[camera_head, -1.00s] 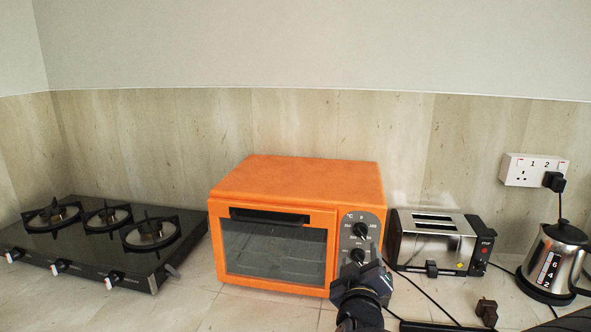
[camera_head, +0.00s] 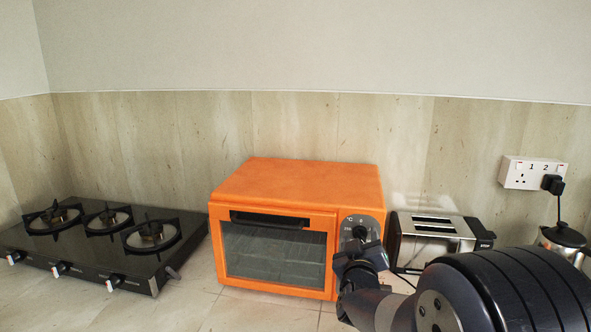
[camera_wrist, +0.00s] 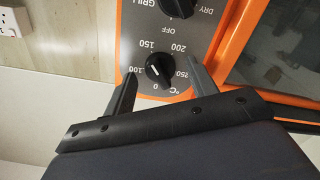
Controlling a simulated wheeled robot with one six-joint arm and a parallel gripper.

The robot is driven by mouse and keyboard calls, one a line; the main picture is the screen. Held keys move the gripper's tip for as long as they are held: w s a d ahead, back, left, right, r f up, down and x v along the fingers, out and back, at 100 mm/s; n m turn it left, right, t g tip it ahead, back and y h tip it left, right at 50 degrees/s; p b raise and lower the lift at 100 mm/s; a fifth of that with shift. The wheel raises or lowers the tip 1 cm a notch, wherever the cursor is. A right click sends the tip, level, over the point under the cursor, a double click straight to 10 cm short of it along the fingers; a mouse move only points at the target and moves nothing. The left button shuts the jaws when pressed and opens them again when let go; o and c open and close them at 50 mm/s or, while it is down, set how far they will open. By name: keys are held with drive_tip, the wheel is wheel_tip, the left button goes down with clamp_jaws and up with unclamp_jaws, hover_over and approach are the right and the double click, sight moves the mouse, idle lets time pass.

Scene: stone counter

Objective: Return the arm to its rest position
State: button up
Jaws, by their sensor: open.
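My gripper (camera_head: 361,246) is in front of the control panel of the orange toaster oven (camera_head: 275,174). My arm (camera_head: 470,295) comes in from the lower right and covers much of that corner. In the wrist view, my gripper (camera_wrist: 162,82) is open, with one finger on each side of the black temperature knob (camera_wrist: 159,70). The dial around it is marked in °C. I see nothing held, and I cannot tell whether the fingers touch the knob. In the head view, my gripper hides the lower part of the panel.
A gas hob (camera_head: 95,250) with three burners is on the left. A silver toaster (camera_head: 432,232) stands right of the oven. A kettle (camera_head: 562,237) at far right is mostly hidden by my arm. A wall socket (camera_head: 522,172) holds a black plug. The counter before the oven is clear.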

drive_tip(key=m, duration=0.7)
drive_tip(key=shift+m, duration=0.4)
drive_tip(key=m+p, duration=0.2)
drive_tip(key=m, duration=0.2)
drive_tip(key=shift+r+p, duration=0.15)
drive_tip(key=shift+p, duration=0.2)
drive_tip(key=shift+m+p, duration=1.35)
drive_tip(key=shift+m, duration=0.55)
